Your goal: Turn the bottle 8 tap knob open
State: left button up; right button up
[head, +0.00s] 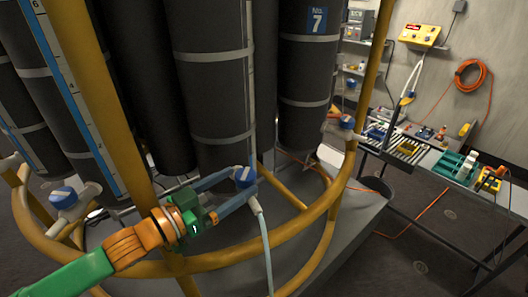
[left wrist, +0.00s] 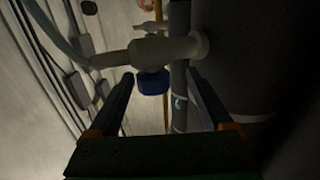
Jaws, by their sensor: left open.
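A blue tap knob (head: 244,175) sits at the foot of a large dark bottle (head: 211,70) in the middle of the head view. I cannot read a number on this bottle. My left gripper (head: 242,181) is open, with its two blue fingers on either side of the knob. In the left wrist view the knob (left wrist: 152,83) lies between the fingertips, nearer the left one, with a gap to the right one. The pale tap body (left wrist: 165,50) is just beyond it. Whether a finger touches the knob cannot be told. My right gripper is not in view.
A yellow rail (head: 285,233) curves around the bottles, with yellow posts crossing near my arm. A pale hose (head: 265,240) hangs from the tap. Other blue knobs are at the left (head: 64,197) and right (head: 347,121). A bottle marked 7 (head: 308,75) stands behind; a workbench (head: 425,155) is at right.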

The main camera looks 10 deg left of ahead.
pick_arm(q)
jog(key=shift+w+d+r+p, duration=0.2)
jog(key=shift+d+r+p, duration=0.6)
jog(key=shift+d+r, duration=0.1)
jog(key=x, duration=0.4)
jog(key=shift+w+f+p, duration=0.15)
jog(key=shift+f+p, duration=0.25)
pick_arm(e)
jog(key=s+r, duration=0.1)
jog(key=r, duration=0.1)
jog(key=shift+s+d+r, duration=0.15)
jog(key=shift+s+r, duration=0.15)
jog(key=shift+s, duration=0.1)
